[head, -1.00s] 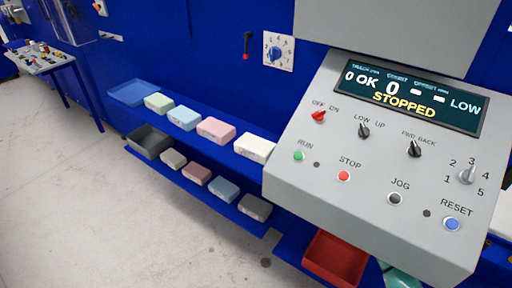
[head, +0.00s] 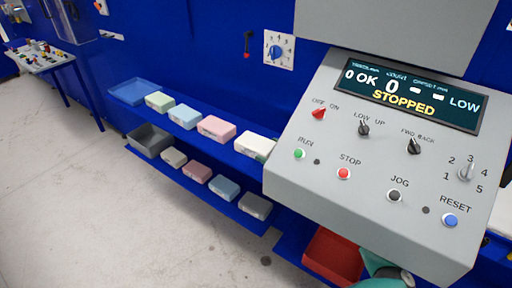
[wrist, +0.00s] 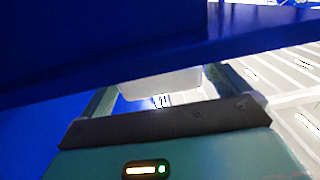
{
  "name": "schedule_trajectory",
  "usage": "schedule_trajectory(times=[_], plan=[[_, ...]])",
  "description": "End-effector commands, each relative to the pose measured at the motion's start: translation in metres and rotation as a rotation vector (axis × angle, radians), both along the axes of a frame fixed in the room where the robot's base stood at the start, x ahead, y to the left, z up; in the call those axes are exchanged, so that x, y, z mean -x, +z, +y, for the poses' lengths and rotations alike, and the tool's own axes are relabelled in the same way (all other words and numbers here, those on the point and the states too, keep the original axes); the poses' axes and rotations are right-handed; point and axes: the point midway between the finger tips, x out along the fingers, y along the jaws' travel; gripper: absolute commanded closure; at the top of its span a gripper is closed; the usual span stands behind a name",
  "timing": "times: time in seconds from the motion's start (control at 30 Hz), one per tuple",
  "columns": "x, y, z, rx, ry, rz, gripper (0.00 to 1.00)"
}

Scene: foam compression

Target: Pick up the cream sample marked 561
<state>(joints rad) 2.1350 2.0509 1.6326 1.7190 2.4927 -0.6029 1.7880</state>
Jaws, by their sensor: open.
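In the head view, a cream-white block (head: 254,146) sits at the right end of the upper blue shelf, partly behind the console.
A blue shelf edge (wrist: 150,55) crosses the wrist view close above the fingers. In the head view, blue (head: 128,92) and grey (head: 149,140) trays and several coloured blocks share the shelves. The grey console (head: 320,180) stands right, above a red bin (head: 331,258).

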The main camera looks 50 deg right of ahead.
Motion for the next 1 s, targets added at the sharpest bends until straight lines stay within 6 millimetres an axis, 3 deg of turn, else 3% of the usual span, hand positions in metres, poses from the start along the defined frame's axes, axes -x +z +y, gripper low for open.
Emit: schedule_trajectory(times=[0.07,0.2,0.27,1.0], plan=[[0.0001,0.0000,0.0001,0.000,0.000,0.000,0.04],[0.0002,-0.0001,0.0002,0.000,0.000,0.000,0.31],[0.0003,-0.0001,0.0002,0.000,0.000,0.000,0.40],[-0.0090,0.0022,0.0039,0.000,0.003,0.000,0.40]])
